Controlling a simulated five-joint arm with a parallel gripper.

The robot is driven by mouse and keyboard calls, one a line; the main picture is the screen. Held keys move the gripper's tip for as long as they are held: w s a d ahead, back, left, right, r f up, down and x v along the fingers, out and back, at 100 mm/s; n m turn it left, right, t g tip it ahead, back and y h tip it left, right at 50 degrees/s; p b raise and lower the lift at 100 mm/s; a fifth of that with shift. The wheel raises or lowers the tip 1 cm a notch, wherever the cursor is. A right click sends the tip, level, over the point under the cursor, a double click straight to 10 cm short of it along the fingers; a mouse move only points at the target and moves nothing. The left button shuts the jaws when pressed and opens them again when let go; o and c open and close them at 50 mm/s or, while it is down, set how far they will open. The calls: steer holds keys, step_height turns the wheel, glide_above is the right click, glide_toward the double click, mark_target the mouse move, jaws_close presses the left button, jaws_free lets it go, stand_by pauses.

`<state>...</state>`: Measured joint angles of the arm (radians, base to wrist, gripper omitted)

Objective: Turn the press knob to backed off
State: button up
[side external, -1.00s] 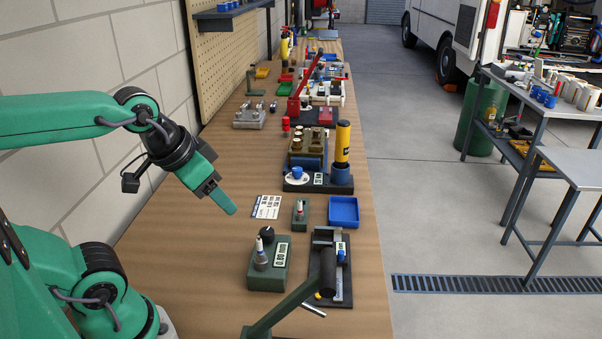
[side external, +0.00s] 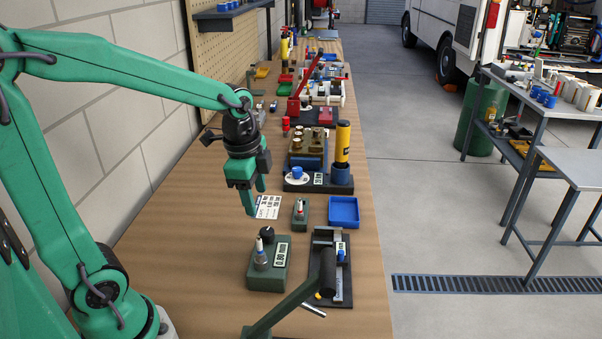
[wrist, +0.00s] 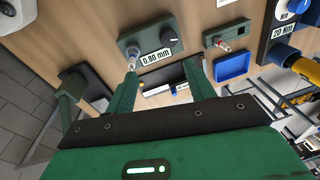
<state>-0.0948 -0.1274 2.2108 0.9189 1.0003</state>
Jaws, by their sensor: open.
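A green block (side external: 266,270) with a 0.80 mm display carries a dark round knob (side external: 267,232) and a grey cone-shaped fitting (side external: 261,255). Its knob also shows in the wrist view (wrist: 168,36), with a pale pointer line. Farther back, a blue knob (side external: 297,172) sits on a white dial (side external: 297,180) beside a brass-coloured fixture. I cannot tell for sure which of these is the press knob.
A small green block (side external: 300,213) with a red-tipped peg, a blue tray (side external: 343,211), and a printed card (side external: 268,206) lie near my gripper. A black fixture with a measuring slide (side external: 342,280) is at the right. The bench's left side is clear.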

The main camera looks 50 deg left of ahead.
mark_target(267, 230)
steer(key=shift+w+a+f+m+g, duration=0.3)
steer(key=shift+w+f+m, duration=0.25)
steer(key=shift+f+m, duration=0.2)
steer(key=shift+w+a+f+m+g, duration=0.25)
steer(key=shift+w+f+m, duration=0.35)
steer(key=shift+f, duration=0.3)
steer(key=shift+w+a+f+m+g, duration=0.3)
steer(key=shift+w+f+m, duration=0.2)
steer(key=shift+f+m, duration=0.3)
steer(key=shift+f, duration=3.9)
steer(key=c, duration=1)
